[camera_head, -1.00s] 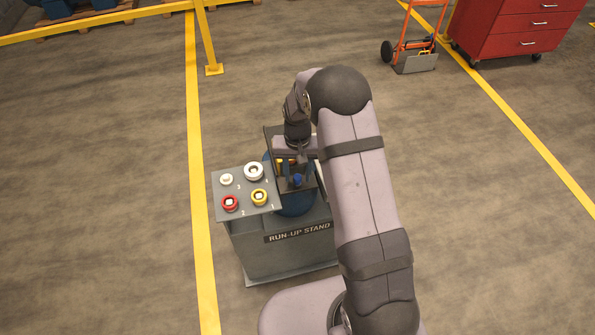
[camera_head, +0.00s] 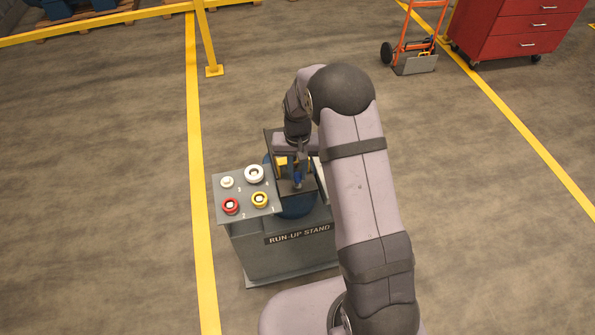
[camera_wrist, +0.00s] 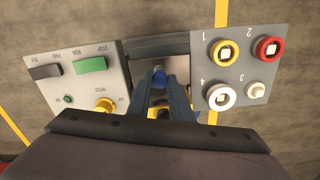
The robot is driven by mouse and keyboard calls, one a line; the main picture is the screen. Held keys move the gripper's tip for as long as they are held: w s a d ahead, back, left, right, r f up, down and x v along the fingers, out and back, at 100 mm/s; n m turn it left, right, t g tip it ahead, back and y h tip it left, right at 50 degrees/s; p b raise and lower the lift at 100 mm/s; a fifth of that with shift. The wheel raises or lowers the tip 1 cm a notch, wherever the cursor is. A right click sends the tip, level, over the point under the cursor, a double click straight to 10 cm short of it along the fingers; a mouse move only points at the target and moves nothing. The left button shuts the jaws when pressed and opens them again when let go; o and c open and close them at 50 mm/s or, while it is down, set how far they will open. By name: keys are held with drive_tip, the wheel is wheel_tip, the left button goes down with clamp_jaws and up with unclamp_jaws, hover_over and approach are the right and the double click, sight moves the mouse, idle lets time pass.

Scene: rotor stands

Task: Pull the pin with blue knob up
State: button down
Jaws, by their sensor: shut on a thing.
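The blue knob (camera_wrist: 158,77) shows between my fingertips in the wrist view, near the middle of the picture. In the head view the blue knob (camera_head: 297,182) is a small blue spot below my gripper, over the run-up stand (camera_head: 285,259). My gripper (camera_wrist: 165,88) is shut on the knob, with one finger on each side of it. In the head view my gripper (camera_head: 297,170) is partly covered by my own arm. The pin's shaft below the knob is hidden, so I cannot tell how far it is out.
Left of the knob in the head view is a panel (camera_head: 247,207) with red, yellow and white buttons. Open floor lies around the stand; a red cabinet (camera_head: 523,35) is far off.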

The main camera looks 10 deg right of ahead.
sight(298, 175)
drive_tip(key=c, duration=1.6)
unclamp_jaws()
drive_tip(key=shift+w+r, duration=0.15)
drive_tip(key=shift+r, duration=0.1)
drive_tip(key=shift+c, duration=0.2)
drive_tip(key=shift+o, duration=0.3)
drive_tip(key=shift+r+b, duration=1.45)
drive_tip(key=shift+r, duration=2.2)
